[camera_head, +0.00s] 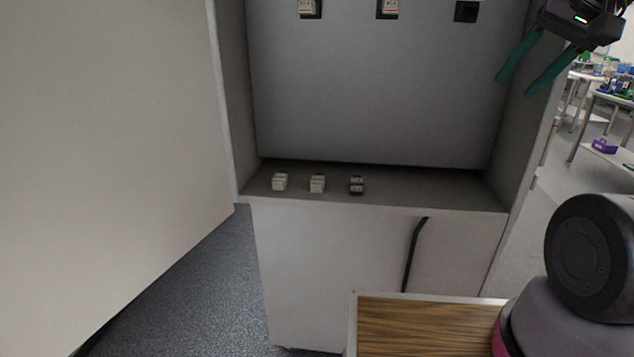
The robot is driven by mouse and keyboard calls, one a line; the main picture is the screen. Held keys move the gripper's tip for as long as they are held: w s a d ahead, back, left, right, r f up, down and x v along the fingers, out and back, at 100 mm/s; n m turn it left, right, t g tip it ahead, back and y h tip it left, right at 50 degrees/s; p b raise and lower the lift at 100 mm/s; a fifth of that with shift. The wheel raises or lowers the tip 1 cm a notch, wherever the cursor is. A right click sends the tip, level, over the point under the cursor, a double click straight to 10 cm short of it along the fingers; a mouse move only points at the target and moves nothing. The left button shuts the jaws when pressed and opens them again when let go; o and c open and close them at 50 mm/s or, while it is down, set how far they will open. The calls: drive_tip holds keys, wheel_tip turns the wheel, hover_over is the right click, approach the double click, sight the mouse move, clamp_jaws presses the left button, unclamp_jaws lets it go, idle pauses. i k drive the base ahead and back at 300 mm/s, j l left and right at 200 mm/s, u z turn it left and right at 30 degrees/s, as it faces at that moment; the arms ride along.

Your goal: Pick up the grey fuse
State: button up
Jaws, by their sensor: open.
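Three small fuses stand in a row on the cabinet shelf (425,192). The left fuse (279,182) and the middle fuse (317,183) look pale, whitish to light grey. The right fuse (357,185) is dark grey to black with a paler band. Which of them is the grey fuse is hard to tell at this size. My gripper (513,88) is at the upper right, with its two green fingers spread apart and nothing between them. It is well above and to the right of the fuses, touching none of them.
The cabinet's back panel (375,90) carries two pale fuses in sockets (307,8) (388,8) and a dark, empty-looking socket (466,11). Side walls bound the shelf. A wood-grain surface (425,328) lies in front. The shelf right of the fuses is clear.

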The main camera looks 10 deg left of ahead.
sight(317, 184)
drive_tip(key=l+u, duration=0.1)
drive_tip(key=u, duration=1.35)
drive_tip(key=k+l+u, duration=0.1)
drive_tip(key=l, duration=0.25)
drive_tip(key=k+l, duration=0.1)
drive_tip(key=l, duration=0.25)
drive_tip(key=k+l+u, duration=0.15)
drive_tip(key=l, duration=0.15)
drive_tip(key=l+u, duration=0.1)
drive_tip(key=l, duration=0.25)
drive_tip(key=k, duration=0.05)
